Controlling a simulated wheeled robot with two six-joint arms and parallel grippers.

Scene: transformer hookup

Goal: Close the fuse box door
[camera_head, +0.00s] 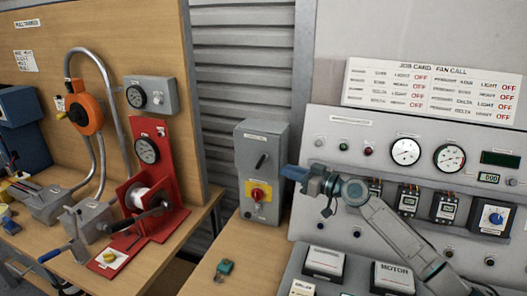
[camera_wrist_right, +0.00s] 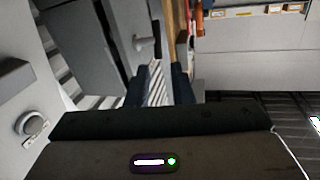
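The grey fuse box (camera_head: 247,205) stands upright on the bench, left of the sloped panel. Its front carries a black handle (camera_head: 261,162) and a red and yellow switch (camera_head: 258,192). The front looks flush with the box, but I cannot tell if the door is fully shut. My right gripper (camera_head: 291,173) is at the box's right front edge; contact is unclear. In the right wrist view its dark blue fingers (camera_wrist_right: 167,88) are apart with nothing visibly held. Grey box-like surfaces (camera_wrist_right: 90,45) show beyond them. My left gripper is not in view.
The sloped panel (camera_head: 400,124) with gauges and a blue dial stands right. A green tagged item (camera_head: 224,268) lies on the bench before the box. A red winch-like stand (camera_head: 150,190) is at the left. Corrugated wall (camera_head: 240,80) is behind.

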